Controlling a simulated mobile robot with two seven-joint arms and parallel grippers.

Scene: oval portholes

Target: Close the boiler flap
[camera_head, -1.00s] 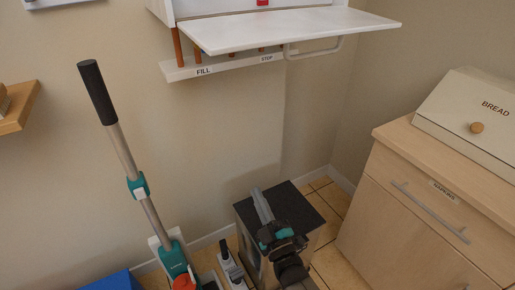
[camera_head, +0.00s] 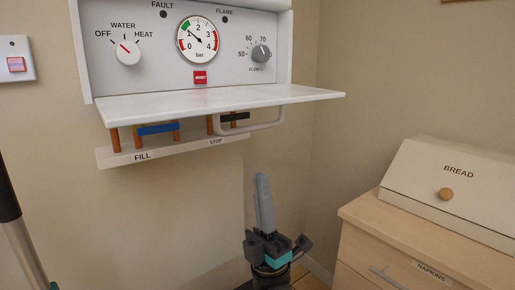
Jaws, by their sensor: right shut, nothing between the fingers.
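The boiler flap (camera_head: 210,103) is a white panel that hangs open, lying flat and sticking out below the boiler's control panel (camera_head: 140,75). A pale bent handle (camera_head: 262,126) shows under its right part. My right gripper (camera_head: 262,180) is below the flap, right of the boiler's middle, with grey fingers pointing up. It is shut and empty, and appears apart from the flap. My left gripper is not in view.
Below the flap are copper pipes, a blue lever (camera_head: 158,129) and a shelf strip (camera_head: 180,148) labelled FILL and STOP. At right a wooden cabinet (camera_head: 365,220) carries a bread box (camera_head: 425,205). A dark-gripped pole (camera_head: 10,205) stands at left.

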